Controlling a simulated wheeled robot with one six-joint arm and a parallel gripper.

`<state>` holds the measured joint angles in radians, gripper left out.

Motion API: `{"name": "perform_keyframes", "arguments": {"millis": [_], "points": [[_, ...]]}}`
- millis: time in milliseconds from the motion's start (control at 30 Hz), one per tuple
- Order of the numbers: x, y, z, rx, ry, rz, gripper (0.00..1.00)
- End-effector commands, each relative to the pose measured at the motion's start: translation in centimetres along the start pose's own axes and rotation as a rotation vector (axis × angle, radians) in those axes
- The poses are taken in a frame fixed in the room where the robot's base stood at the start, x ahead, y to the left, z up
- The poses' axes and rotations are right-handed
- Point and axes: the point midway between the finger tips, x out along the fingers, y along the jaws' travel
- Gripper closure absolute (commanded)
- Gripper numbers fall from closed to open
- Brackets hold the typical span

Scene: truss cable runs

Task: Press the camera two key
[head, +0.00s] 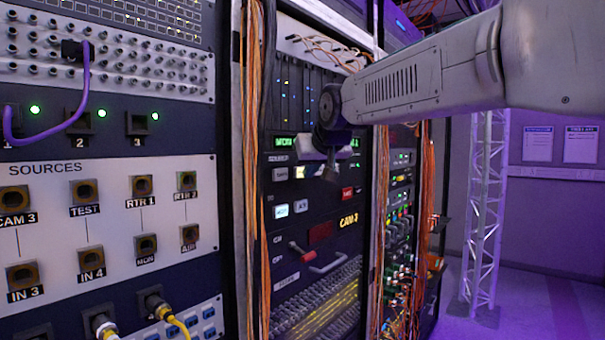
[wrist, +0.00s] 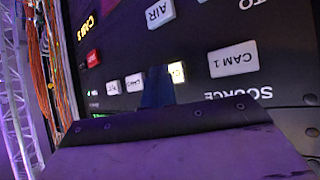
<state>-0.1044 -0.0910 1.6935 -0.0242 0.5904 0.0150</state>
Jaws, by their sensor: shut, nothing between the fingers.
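The source row of keys is on the black rack panel, with the CAM 1 key (head: 280,174) at its left end. It shows upside down in the wrist view (wrist: 233,59). Beside it is a yellow-lit key (head: 299,172), also in the wrist view (wrist: 177,72), partly hidden by my finger; its place suggests camera two, but its label is not readable. My gripper (head: 331,172) is shut and empty in front of the row. In the wrist view its dark tip (wrist: 157,86) lies between the lit key and a white key (wrist: 134,82). I cannot tell if it touches the panel.
A red key (head: 347,193), an AIR key (head: 301,205) and an amber CAM 3 display (head: 349,220) are below the row. A red-handled lever (head: 297,247) projects lower down. Orange cables (head: 255,150) hang beside the panel. A patch bay (head: 110,200) stands left.

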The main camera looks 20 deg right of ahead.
Motion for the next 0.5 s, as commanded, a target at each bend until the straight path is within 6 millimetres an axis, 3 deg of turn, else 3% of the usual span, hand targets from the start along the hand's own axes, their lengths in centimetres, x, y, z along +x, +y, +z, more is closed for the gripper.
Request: {"name": "perform_keyframes", "arguments": {"millis": [500], "points": [[-0.94, 0.69, 0.71, 0.000, 0.000, 0.000, 1.00]]}}
